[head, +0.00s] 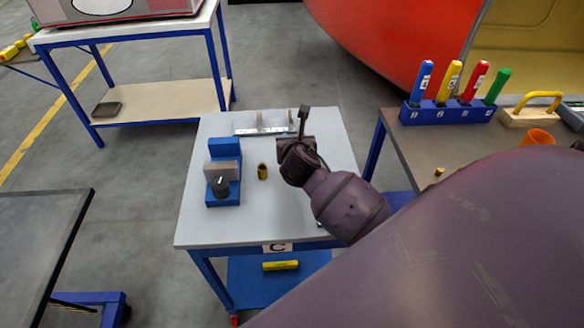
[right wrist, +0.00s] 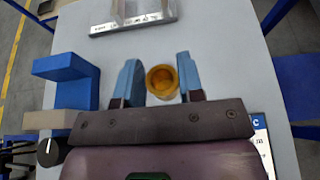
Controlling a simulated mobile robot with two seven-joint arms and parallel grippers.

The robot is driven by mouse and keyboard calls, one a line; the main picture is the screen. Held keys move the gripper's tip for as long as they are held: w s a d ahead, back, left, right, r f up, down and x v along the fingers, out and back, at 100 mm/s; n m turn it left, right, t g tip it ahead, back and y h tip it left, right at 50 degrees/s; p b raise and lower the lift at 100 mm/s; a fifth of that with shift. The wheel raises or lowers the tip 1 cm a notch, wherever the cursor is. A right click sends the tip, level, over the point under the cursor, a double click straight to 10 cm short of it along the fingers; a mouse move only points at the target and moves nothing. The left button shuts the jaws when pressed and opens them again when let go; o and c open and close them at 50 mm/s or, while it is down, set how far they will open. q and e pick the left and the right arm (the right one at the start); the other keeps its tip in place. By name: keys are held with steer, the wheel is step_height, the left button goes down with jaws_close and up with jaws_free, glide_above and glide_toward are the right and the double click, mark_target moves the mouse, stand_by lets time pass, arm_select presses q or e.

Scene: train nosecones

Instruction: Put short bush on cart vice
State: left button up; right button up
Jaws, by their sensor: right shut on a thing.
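My right gripper (right wrist: 160,78) is shut on a round brass short bush (right wrist: 161,82), seen end-on between its two blue fingers in the right wrist view. Its length cannot be told. The blue cart vice (head: 223,182), with a grey jaw and black knob, stands on the left of the cart top. It also shows at the left of the right wrist view (right wrist: 66,72), apart from the gripper. My left gripper is not in view.
A metal rack (head: 264,129) is at the cart's back edge. The right table (head: 410,146) holds a blue stand (head: 447,117) of coloured handles.

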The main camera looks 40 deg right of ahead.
step_height(320, 180, down, 10)
steer(key=shift+f+b, duration=0.25)
steer(key=shift+b, duration=0.65)
steer(key=shift+f, duration=0.2)
steer(key=o, duration=0.9)
steer(key=shift+o, duration=0.2)
